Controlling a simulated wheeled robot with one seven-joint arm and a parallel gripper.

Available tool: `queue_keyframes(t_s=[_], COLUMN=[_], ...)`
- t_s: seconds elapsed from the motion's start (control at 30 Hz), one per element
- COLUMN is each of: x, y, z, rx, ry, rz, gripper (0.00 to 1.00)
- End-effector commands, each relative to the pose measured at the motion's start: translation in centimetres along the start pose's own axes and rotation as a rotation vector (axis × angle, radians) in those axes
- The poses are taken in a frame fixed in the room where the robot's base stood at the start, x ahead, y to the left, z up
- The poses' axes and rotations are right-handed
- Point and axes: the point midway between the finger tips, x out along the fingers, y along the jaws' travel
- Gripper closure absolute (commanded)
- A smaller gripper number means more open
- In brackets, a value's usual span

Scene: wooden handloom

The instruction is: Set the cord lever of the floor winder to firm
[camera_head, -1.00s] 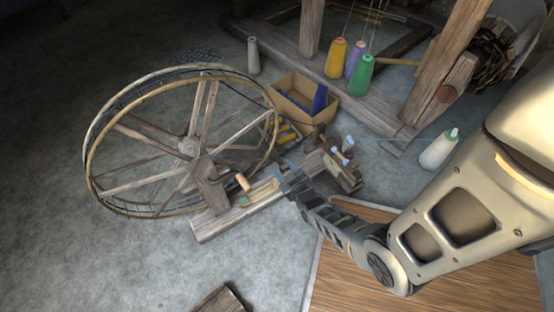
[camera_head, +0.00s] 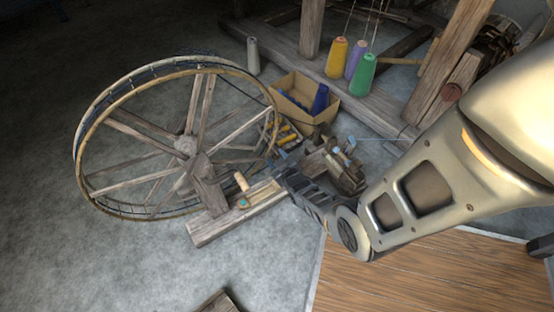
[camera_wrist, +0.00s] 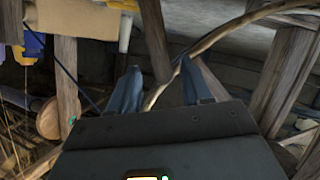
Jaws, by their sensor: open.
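The floor winder stands on the floor in the head view, with a large spoked wheel (camera_head: 186,145) and a wooden base plank (camera_head: 215,228). A small light wooden peg (camera_head: 241,181) stands beside the wheel post, near a pale strip on the plank with a teal spot. I cannot tell which part is the cord lever, nor its setting. My gripper (camera_head: 279,164) is over the plank, right of the wheel rim. In the wrist view my gripper (camera_wrist: 160,82) is open and empty, with dark wooden bars and a curved rod beyond its blue fingers.
A wooden block assembly (camera_head: 345,178) stands just right of my gripper. A cardboard box (camera_head: 297,104) with a blue spool is behind it. Yellow, purple and green cones (camera_head: 362,75) stand on the loom's beam. Open floor lies at the lower left.

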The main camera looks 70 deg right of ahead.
Motion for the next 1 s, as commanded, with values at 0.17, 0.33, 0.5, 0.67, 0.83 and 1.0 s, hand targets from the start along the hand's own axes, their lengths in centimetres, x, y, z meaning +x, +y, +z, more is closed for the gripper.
queue_keyframes(t_s=[0.17, 0.33, 0.5, 0.67, 0.83, 1.0], x=[-0.02, -0.02, -0.03, -0.03, -0.04, -0.14], y=[0.00, -0.01, -0.01, -0.01, -0.01, 0.03], z=[-0.02, -0.02, -0.01, 0.00, 0.00, 0.12], rx=[0.000, 0.000, 0.000, 0.000, 0.000, -0.003], ry=[0.000, 0.000, 0.000, 0.000, 0.000, 0.000], rz=[0.000, 0.000, 0.000, 0.000, 0.000, 0.001], gripper=[0.62, 0.78, 0.94, 1.00, 1.00, 1.00])
